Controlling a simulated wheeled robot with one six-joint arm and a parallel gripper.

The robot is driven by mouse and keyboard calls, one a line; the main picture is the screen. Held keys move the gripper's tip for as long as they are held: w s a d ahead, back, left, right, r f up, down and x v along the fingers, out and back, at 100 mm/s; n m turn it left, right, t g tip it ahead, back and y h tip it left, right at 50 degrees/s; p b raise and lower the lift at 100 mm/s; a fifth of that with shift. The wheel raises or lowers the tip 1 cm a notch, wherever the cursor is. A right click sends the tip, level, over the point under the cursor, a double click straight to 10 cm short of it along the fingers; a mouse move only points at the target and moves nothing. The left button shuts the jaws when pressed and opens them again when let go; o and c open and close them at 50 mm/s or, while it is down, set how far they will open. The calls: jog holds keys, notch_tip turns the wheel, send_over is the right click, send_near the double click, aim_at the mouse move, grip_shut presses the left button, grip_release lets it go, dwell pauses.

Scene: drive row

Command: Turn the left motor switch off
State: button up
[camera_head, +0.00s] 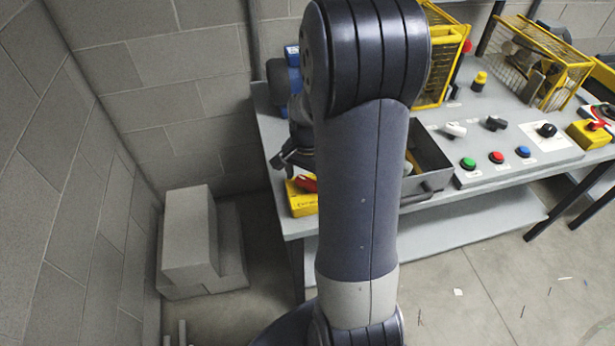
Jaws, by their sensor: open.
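The left motor switch (302,200) is a yellow box with a red handle (306,183) on top. It sits at the left front corner of the grey bench, partly hidden behind my arm. The angle of the red handle is hard to read. My gripper (284,168) is open and empty, just above and to the left of the switch. A small gap seems to lie between the fingers and the handle, but contact cannot be told for sure.
A second yellow switch box (588,134) with a red handle stands at the bench's right. A control panel (540,152) with knobs and coloured buttons, yellow guards (560,60) and an open metal drawer or tray (432,160) lie between. Grey blocks (187,235) stand left on the floor.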

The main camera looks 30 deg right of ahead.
jog(key=c, duration=1)
jog(key=shift+n, duration=0.4)
jog(key=n, duration=0.3)
jog(key=shift+n, duration=0.3)
jog(key=n, duration=0.4)
jog(key=shift+b, duration=0.3)
jog(key=shift+n, duration=0.3)
jog(key=o, duration=1)
jog(key=shift+r, duration=0.1)
